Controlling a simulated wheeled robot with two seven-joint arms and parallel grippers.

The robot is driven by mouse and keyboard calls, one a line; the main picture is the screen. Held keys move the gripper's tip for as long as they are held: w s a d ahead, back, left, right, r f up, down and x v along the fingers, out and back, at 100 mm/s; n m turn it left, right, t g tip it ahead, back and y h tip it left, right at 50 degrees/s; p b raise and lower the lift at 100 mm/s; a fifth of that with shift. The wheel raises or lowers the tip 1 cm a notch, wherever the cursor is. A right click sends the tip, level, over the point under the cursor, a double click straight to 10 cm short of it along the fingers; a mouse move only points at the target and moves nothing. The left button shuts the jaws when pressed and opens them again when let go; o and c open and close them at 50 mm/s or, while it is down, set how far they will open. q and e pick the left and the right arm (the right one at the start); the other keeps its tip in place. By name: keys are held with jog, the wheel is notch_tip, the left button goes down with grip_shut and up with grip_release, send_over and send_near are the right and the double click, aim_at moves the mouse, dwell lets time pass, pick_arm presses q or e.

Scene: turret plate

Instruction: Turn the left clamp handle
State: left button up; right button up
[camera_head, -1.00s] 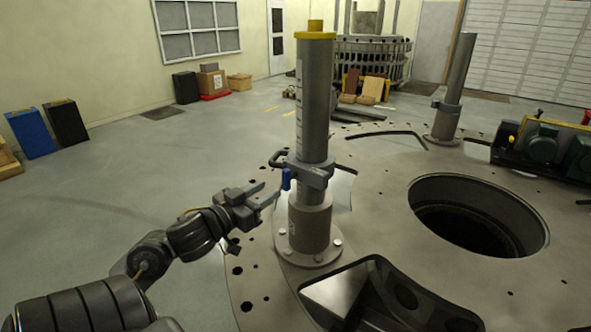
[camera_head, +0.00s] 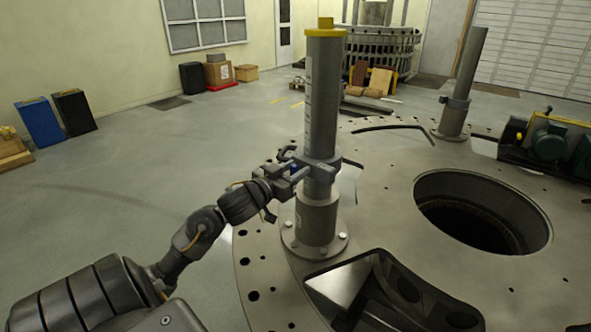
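The left clamp is a grey collar (camera_head: 322,170) around an upright grey post (camera_head: 323,110) with a yellow cap. My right gripper is out of view.
The post stands on a flanged base (camera_head: 315,238) bolted to a large round plate (camera_head: 385,207). A wide round hole (camera_head: 480,215) lies to the right. A second, tilted-looking post (camera_head: 462,85) and a green motor unit (camera_head: 550,145) stand farther right. Open floor lies to the left.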

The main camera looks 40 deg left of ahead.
pick_arm(q)
jog(key=c, duration=0.7)
grip_shut()
jog(key=shift+d, duration=0.15)
